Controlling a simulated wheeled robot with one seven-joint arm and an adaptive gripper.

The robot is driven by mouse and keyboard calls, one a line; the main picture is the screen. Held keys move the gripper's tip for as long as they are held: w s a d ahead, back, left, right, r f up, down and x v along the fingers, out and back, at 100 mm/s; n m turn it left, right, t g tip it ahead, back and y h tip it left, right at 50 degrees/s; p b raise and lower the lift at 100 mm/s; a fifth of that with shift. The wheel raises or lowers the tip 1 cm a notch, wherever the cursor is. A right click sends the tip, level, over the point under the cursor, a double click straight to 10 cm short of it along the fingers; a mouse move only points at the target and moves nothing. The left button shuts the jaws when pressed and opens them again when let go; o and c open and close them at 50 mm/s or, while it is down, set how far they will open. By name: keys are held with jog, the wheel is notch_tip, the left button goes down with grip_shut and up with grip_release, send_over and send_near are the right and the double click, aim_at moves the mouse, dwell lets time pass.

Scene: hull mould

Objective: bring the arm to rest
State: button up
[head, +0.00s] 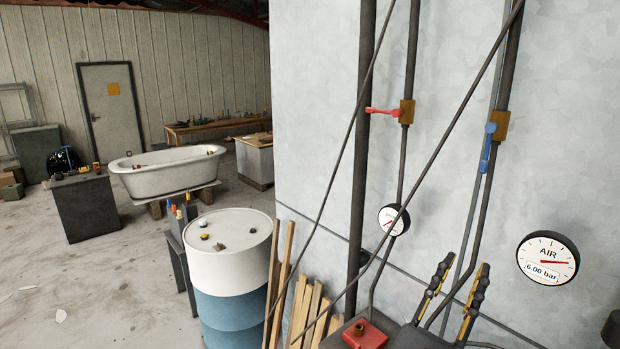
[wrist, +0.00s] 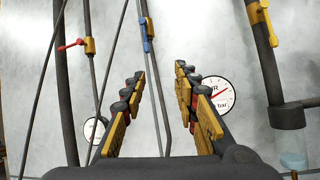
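My gripper (head: 465,267) is at the lower right of the head view, in front of the pale grey wall. Its two black-and-yellow fingers point up and stand apart. In the wrist view the gripper (wrist: 160,74) is open, with only wall and thin pipes showing between the fingers. Nothing is held. The fingers appear clear of the wall, though the exact gap cannot be told.
Dark pipes carry a red lever (head: 382,111), a blue lever (head: 487,150) and a yellow lever (wrist: 265,22). An air gauge (head: 547,258) reads 6.00 bar. A white-and-blue drum (head: 232,280), timber strips (head: 283,275) and a bathtub (head: 168,177) stand left. Floor between is partly open.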

jog(key=s+d+f+m+g+y+b, duration=0.1)
jog(key=s+d+f+m+g+y, duration=0.2)
jog(key=f, duration=0.5)
jog(key=s+d+f+m+g, duration=0.3)
jog(key=f+m+g, duration=0.3)
jog(key=f, duration=0.1)
jog(key=s+d+f+m+g+y+b, duration=0.1)
jog(key=s+d+f+m+g+y, duration=0.2)
jog(key=f, duration=0.5)
jog(key=s+a+f+m+g+y+b, duration=0.2)
jog(key=s+a+f+m+g+y, duration=0.15)
jog(key=s+a+f+m, duration=0.35)
jog(key=w+a+f+m+t+y+b, duration=0.1)
jog(key=w+a+m+t+y+b, duration=0.1)
jog(key=a+m+y+b, duration=0.5)
jog(key=shift+w+a+f+t, duration=0.15)
jog(key=shift+a+f+t, duration=0.05)
jog(key=shift+f+t, duration=0.2)
